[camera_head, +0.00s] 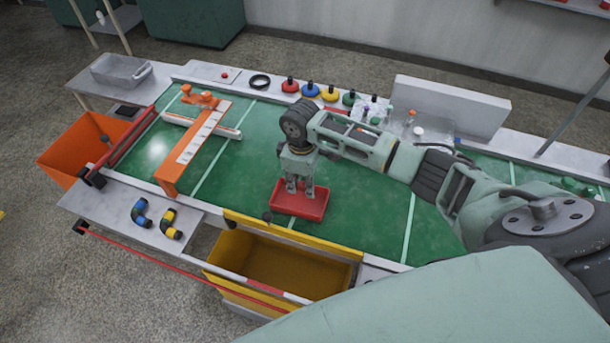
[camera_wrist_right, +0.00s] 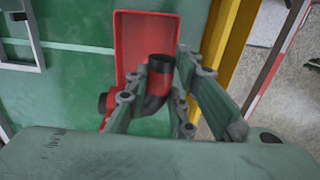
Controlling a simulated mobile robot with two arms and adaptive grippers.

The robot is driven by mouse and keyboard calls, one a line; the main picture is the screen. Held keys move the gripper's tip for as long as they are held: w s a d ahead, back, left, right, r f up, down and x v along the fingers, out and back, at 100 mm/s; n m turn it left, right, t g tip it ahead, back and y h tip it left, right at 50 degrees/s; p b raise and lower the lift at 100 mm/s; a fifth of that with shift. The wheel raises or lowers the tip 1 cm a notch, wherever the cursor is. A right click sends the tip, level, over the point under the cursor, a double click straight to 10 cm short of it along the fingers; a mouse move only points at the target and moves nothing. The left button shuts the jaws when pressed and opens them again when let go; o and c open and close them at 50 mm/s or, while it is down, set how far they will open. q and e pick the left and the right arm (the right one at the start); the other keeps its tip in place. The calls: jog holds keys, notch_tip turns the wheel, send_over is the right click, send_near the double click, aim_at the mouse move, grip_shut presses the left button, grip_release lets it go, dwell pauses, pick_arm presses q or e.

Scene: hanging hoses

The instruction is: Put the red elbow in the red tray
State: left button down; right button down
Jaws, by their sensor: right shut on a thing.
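The red tray (camera_head: 301,207) lies on the green mat near its front edge, and it also shows in the right wrist view (camera_wrist_right: 130,45). My right gripper (camera_head: 300,190) points down over the tray. In the right wrist view, my gripper (camera_wrist_right: 158,100) is shut on the red elbow (camera_wrist_right: 156,84), which has black ends. The elbow overlaps the tray's near end in that view; its height above the tray floor is hard to tell. In the head view the fingers mostly hide the elbow. My left gripper is not in view.
A blue elbow (camera_head: 140,212) and a yellow elbow (camera_head: 171,224) lie on the grey side shelf. A yellow bin (camera_head: 282,262) hangs at the front edge, and an orange bin (camera_head: 75,147) at the left. An orange fixture (camera_head: 193,150) stands on the mat. Colored caps line the back.

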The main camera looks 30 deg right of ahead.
jog(key=shift+d+f, duration=0.25)
notch_tip(320, 180, down, 5)
jog(key=b, duration=0.5)
jog(key=shift+f, duration=0.1)
jog(key=shift+f+b, duration=1.3)
jog(key=shift+f, duration=1.3)
jog(key=c, duration=1.5)
grip_release()
jog(key=shift+o, duration=0.2)
jog(key=shift+r, duration=0.1)
